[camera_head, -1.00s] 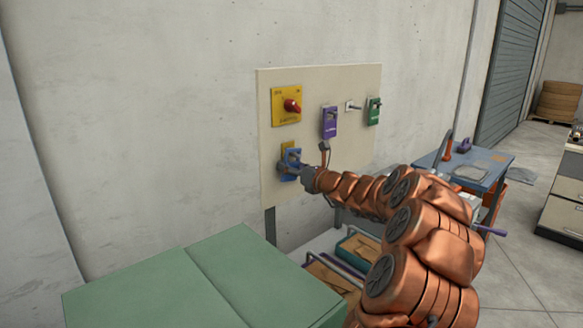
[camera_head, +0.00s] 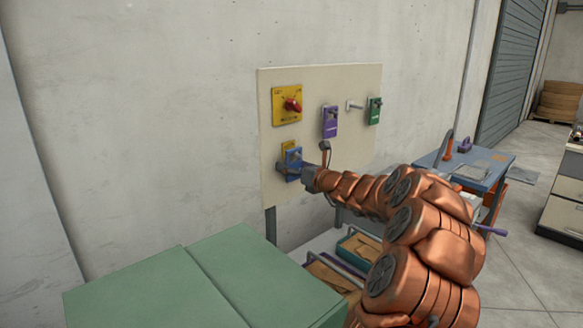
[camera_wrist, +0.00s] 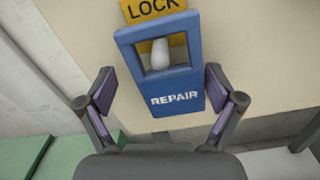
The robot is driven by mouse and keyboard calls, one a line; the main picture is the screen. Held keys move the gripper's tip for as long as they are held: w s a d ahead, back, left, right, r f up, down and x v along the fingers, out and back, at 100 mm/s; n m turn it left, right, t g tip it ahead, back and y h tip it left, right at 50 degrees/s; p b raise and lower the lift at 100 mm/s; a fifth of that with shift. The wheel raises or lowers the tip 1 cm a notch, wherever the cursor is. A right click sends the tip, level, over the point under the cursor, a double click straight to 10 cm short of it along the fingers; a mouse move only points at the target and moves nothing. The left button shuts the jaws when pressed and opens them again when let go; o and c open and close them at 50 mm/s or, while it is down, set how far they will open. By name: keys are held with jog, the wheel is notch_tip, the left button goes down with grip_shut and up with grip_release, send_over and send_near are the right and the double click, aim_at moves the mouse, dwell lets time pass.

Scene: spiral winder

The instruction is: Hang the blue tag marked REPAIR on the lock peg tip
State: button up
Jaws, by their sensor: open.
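The blue tag marked REPAIR (camera_wrist: 177,95) hangs upright in front of the board in the wrist view, below the yellow LOCK plate (camera_wrist: 152,9). The pale lock peg tip (camera_wrist: 160,53) shows inside the tag's window. My gripper (camera_wrist: 160,88) is open. Its two fingers stand either side of the tag, with a visible gap on both sides. In the head view the tag (camera_head: 293,157) is at the lower left of the board, partly covered by my gripper (camera_head: 292,172).
The board (camera_head: 345,82) also carries a yellow plate with a red knob (camera_head: 291,105), a purple tag (camera_head: 330,121), a bare peg (camera_head: 353,106) and a green tag (camera_head: 374,111). A green cabinet (camera_head: 150,285) stands at front left, a blue table (camera_head: 470,170) at right.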

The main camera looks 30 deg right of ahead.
jog(key=s+d, duration=0.1)
jog(key=s, duration=1)
jog(key=shift+s+d, duration=0.35)
jog(key=shift+s, duration=0.05)
jog(key=shift+a, duration=0.1)
